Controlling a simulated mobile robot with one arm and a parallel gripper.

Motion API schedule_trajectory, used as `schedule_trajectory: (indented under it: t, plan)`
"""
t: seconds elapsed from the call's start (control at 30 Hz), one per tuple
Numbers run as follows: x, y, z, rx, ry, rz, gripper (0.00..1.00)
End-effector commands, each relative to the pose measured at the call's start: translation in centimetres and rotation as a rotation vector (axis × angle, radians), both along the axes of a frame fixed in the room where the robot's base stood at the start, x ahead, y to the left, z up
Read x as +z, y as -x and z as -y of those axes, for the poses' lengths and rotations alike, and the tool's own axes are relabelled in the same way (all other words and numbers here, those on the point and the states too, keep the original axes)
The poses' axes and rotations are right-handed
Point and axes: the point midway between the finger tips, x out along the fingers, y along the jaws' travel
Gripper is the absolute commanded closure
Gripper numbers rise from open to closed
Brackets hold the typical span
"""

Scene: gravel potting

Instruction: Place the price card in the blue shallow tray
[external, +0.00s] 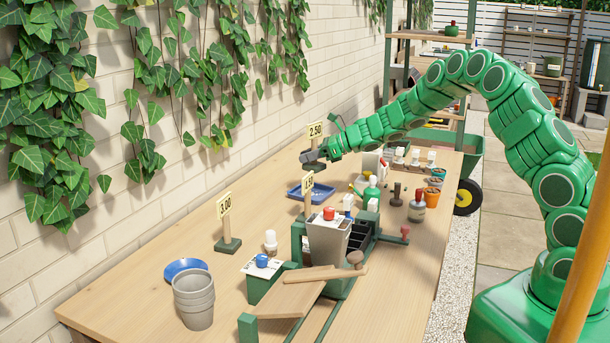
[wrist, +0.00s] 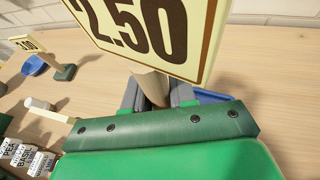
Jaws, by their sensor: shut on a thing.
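The price card marked 2.50 (external: 315,130) is upright on its wooden stake, above the wooden table near the wall. In the wrist view the card (wrist: 150,28) fills the top, with its stake (wrist: 152,88) between the fingers. My gripper (external: 317,154) is shut on this stake; it also shows in the wrist view (wrist: 155,98). The blue shallow tray (external: 293,194) lies on the table, just below and nearer the camera than my gripper. It is partly hidden behind another price card, and a blue edge of it (wrist: 212,95) shows right of the fingers.
A price card marked 3.00 (external: 224,207) stands left of the tray, and another card (external: 308,183) stands in front of it. A green caddy (external: 358,236), a blue round dish (external: 186,266) and stacked grey pots (external: 194,300) are nearer. Bottles and pots crowd the right.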

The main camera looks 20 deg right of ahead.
Motion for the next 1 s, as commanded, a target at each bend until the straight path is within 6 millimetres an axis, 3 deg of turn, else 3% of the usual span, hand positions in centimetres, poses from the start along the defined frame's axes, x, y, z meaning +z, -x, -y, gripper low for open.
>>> schedule_trajectory:
  t: [0.1, 0.3, 0.7, 0.87, 1.0]
  plan:
    - [0.7, 1.1, 2.2, -0.035, -0.008, 0.002, 1.0]
    - [1.1, 3.6, 4.6, -0.073, -0.007, 0.003, 1.0]
    - [2.3, 8.0, 5.5, -0.087, -0.003, 0.001, 1.0]
    - [2.3, 8.2, 5.4, -0.087, -0.001, 0.001, 1.0]
    - [1.6, 7.0, 5.1, -0.087, 0.005, 0.003, 1.0]
